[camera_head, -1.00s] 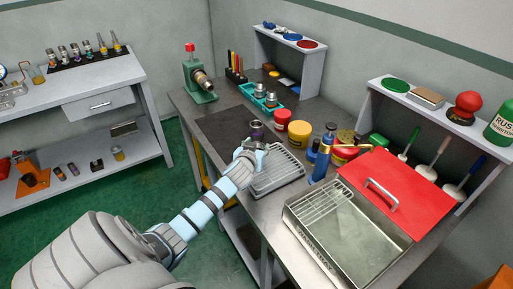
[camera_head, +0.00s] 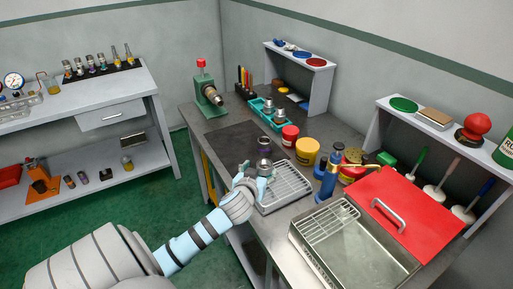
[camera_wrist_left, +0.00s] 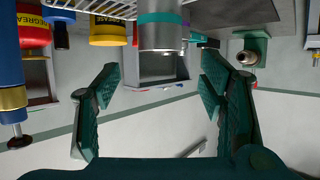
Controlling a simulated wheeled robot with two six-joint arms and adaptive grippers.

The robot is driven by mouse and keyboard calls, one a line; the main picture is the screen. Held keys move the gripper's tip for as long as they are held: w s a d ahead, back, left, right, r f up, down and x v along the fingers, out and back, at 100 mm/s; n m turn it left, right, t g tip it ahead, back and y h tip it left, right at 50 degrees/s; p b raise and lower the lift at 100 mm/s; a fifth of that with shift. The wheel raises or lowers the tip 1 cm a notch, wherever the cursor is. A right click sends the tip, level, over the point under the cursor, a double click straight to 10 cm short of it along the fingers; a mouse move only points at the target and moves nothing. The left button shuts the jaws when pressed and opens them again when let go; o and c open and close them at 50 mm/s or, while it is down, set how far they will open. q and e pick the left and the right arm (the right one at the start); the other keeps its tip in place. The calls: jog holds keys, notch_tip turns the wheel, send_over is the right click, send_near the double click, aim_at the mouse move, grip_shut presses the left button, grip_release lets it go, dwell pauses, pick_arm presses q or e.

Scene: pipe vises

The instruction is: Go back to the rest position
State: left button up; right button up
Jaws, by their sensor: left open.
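My left gripper (camera_head: 256,183) is in the middle of the head view, at the near edge of the bench. Its fingers are spread apart in the left wrist view (camera_wrist_left: 160,105), with nothing between them. A metal cylinder with a teal band (camera_wrist_left: 161,34) stands just beyond the fingertips in the wrist view. In the head view a metal part (camera_head: 264,166) with a dark purple-ringed piece (camera_head: 263,146) shows just beyond the gripper, beside the wire-racked tray (camera_head: 286,187). The green vise (camera_head: 208,92) with a metal fitting in it stands at the bench's far left corner. My right gripper is out of view.
A teal tray with metal fittings (camera_head: 268,112), a red jar (camera_head: 289,136), a yellow jar (camera_head: 307,151) and a blue bottle (camera_head: 330,176) stand on the bench. An open metal basin (camera_head: 365,255) with a red lid (camera_head: 405,215) is at right. The dark mat (camera_head: 228,141) has clear space.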

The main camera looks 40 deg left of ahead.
pick_arm(q)
jog(key=v, duration=0.4)
jog(key=shift+s+d+r, duration=0.1)
jog(key=shift+s, duration=0.1)
